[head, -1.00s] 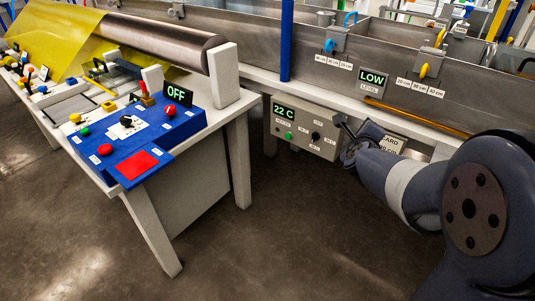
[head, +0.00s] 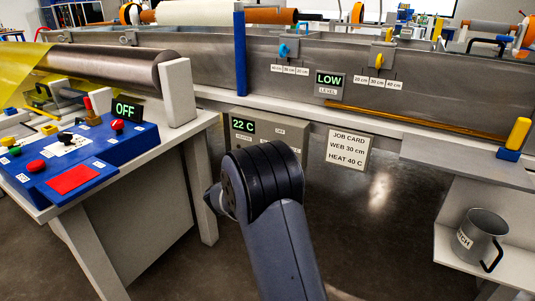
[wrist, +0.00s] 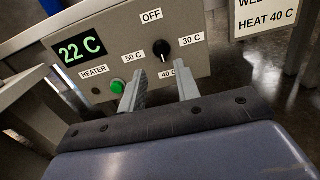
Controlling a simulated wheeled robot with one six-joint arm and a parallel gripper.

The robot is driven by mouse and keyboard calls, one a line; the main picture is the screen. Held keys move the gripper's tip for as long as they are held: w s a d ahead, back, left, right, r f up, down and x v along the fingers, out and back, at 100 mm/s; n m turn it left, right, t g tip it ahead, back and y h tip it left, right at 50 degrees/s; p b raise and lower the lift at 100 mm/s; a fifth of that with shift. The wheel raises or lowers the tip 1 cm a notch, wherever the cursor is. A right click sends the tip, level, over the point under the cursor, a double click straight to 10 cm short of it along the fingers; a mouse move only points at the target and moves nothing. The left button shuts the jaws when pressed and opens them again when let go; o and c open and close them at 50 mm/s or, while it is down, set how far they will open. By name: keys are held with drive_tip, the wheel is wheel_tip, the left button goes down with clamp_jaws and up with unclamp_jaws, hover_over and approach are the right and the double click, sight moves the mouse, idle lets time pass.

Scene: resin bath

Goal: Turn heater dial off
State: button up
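The heater dial (wrist: 162,48) is a small black knob on the grey heater panel (wrist: 190,60) in the wrist view. Its white mark points down, toward the 40 C label; the OFF label is above it. The panel display (wrist: 80,48) reads 22 C, and a green button (wrist: 117,86) sits lower left of the dial. My gripper (wrist: 158,84) is open and empty, its two fingers spread just below the dial in the picture and apart from it. In the head view my arm hides the gripper, the dial and part of the heater panel (head: 242,142).
A job card (head: 347,149) reading WEB 30 cm, HEAT 40 C hangs right of the panel. A blue control box (head: 95,160) on a white table stands at left. A metal pitcher (head: 481,236) stands on a shelf at right. Floor is open between.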

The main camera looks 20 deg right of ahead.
drive_tip(key=b+x, duration=0.1)
drive_tip(key=x, duration=0.7)
drive_tip(key=shift+d, duration=0.2)
drive_tip(key=shift+w, duration=0.1)
clamp_jaws()
